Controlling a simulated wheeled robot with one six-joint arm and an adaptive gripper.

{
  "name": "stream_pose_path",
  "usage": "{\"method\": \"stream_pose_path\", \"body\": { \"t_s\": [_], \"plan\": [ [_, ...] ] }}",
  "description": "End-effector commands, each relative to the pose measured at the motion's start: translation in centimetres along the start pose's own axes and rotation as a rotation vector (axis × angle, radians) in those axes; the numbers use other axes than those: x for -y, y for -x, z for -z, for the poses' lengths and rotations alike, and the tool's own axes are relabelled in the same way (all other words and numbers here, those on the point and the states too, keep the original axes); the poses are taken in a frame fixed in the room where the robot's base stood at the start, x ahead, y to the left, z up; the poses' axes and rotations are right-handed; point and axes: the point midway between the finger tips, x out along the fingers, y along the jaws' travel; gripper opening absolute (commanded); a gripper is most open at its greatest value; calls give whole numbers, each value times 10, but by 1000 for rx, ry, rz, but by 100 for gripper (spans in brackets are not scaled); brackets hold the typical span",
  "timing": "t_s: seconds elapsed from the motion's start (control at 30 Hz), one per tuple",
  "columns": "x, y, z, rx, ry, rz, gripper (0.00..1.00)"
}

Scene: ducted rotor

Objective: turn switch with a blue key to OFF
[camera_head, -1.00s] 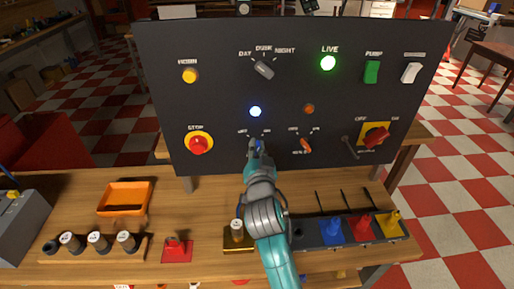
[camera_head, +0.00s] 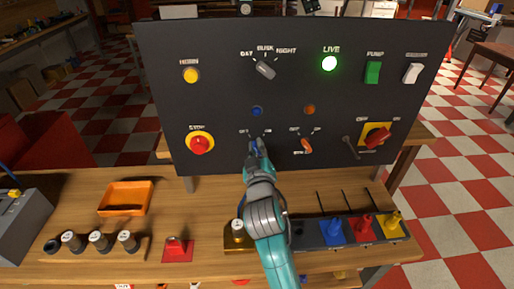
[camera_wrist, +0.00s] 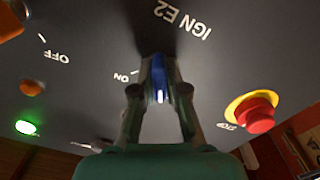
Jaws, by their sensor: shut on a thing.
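The switch with the blue key (camera_head: 254,146) is low on the dark panel (camera_head: 225,75), right of the red stop button (camera_head: 200,145). My gripper (camera_head: 256,153) reaches it from the front and covers most of it. In the wrist view the blue key (camera_wrist: 158,72) stands between the two fingers of my gripper (camera_wrist: 159,82), which are shut on it. A white mark shows on the key's near edge. The wrist view is turned over; an ON label is beside the key. The lamp (camera_head: 257,111) above the switch is dark blue, unlit. I cannot tell which label the key points to.
An orange key switch (camera_head: 306,146) is close on the right, with an orange lamp (camera_head: 309,109) above. A red rotary handle (camera_head: 376,136) is farther right. The green LIVE lamp (camera_head: 329,63) is lit. Below, the bench holds an orange tray (camera_head: 124,212) and several coloured pieces.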

Motion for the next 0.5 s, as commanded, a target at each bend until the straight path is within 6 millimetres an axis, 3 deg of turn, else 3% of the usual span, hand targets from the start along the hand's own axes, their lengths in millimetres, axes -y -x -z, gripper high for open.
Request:
{"method": "stream_pose_path", "body": {
  "t_s": [0.5],
  "plan": [
    [1, 0, -1, 1, 210, 1, 0]
  ]
}}
